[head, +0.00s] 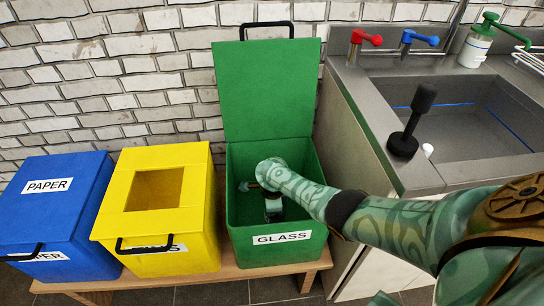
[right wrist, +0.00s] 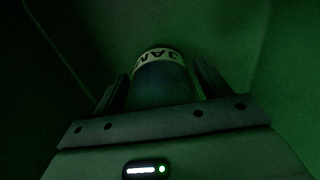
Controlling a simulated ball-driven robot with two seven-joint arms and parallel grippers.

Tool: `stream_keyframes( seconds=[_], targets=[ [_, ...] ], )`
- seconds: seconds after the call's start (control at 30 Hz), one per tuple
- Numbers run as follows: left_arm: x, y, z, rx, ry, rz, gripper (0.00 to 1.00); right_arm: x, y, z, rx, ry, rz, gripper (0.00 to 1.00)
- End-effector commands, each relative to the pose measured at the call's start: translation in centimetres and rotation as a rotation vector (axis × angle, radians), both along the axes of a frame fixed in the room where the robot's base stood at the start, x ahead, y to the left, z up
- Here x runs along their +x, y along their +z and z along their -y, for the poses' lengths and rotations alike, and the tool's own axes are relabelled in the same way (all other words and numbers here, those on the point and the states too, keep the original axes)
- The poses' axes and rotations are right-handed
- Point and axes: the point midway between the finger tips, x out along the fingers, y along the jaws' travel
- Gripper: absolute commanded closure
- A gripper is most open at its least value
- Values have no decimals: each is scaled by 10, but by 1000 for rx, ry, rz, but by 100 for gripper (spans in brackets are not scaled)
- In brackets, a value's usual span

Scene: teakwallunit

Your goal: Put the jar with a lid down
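The jar (right wrist: 165,82) shows in the right wrist view as a dark bluish body with a pale lettered band at its far end. It sits between the two fingers of my right gripper (right wrist: 162,88), which lie close against both its sides. The lid cannot be made out. In the head view my right gripper (head: 272,203) reaches down inside the open green GLASS bin (head: 239,215). The jar is hard to tell from the gripper there, and whether it touches the bin floor cannot be seen. My left gripper is not in view.
The green lid (head: 265,90) stands raised against the brick wall. Left of the bin are a yellow bin (head: 200,225) with a square opening and a blue PAPER bin (head: 45,215). On the right, a counter (head: 415,175) holds a sink (head: 470,125) and a black plunger-like object (head: 410,125).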

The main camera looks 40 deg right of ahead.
Motion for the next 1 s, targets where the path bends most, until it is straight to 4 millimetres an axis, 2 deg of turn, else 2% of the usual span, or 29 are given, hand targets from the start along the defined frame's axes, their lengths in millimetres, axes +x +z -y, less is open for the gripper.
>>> stream_keyframes(
  seconds=[0.33,0.47,0.63,0.9,1.0],
  targets=[
    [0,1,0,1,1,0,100,0,2,0,0,0,0,15],
    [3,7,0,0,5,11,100,0,14,0,1,-1,3,15],
    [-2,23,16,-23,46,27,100,2,48,-1,2,0,8,15],
    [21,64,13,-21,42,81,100,2,113,-1,3,-1,7,15],
    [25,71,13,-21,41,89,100,1,125,-1,2,0,5,15]
  ],
)
